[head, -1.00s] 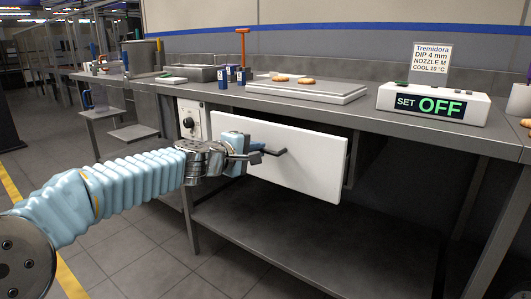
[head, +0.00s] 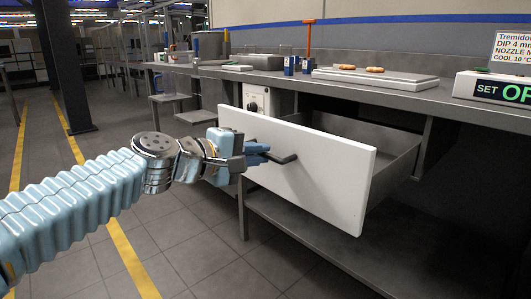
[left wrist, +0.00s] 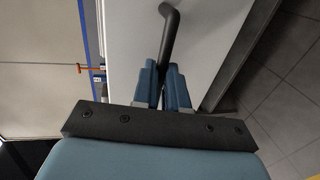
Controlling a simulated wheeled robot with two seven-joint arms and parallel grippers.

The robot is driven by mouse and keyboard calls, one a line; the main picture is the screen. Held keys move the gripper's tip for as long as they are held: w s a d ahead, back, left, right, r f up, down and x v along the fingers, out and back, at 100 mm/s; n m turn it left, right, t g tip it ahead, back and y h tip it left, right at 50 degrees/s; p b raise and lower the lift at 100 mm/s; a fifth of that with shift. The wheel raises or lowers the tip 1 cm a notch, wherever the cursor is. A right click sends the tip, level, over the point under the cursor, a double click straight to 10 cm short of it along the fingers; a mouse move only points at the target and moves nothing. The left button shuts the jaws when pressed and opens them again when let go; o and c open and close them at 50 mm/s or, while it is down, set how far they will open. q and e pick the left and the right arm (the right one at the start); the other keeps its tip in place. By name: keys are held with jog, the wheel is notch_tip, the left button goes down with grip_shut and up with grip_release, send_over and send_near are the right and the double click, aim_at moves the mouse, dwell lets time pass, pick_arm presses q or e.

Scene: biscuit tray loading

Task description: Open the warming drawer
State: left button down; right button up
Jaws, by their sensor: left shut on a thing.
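The warming drawer (head: 318,180) has a white front panel and stands pulled out from under the steel counter. Its grey inner wall shows behind the front. A dark bar handle (head: 277,158) sticks out from the panel. My left gripper (head: 258,154) is shut on the handle, in front of the panel. In the left wrist view the handle (left wrist: 171,30) runs down between the blue fingers of the gripper (left wrist: 164,85), beside the white panel (left wrist: 206,45). My right gripper is not in view.
The counter (head: 400,98) holds a pale tray (head: 375,79) with two biscuits, blue cartons (head: 290,66) and a display box (head: 500,92). A lower shelf (head: 300,225) lies beneath the drawer. The floor in front is clear.

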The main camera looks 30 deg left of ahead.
pick_arm(q)
jog(key=c, duration=1.2)
grip_release()
jog(key=p+v, duration=0.1)
jog(key=v, duration=1.2)
jog(key=shift+s+a, duration=0.15)
jog(key=shift+s, duration=0.25)
jog(key=shift+w, duration=0.1)
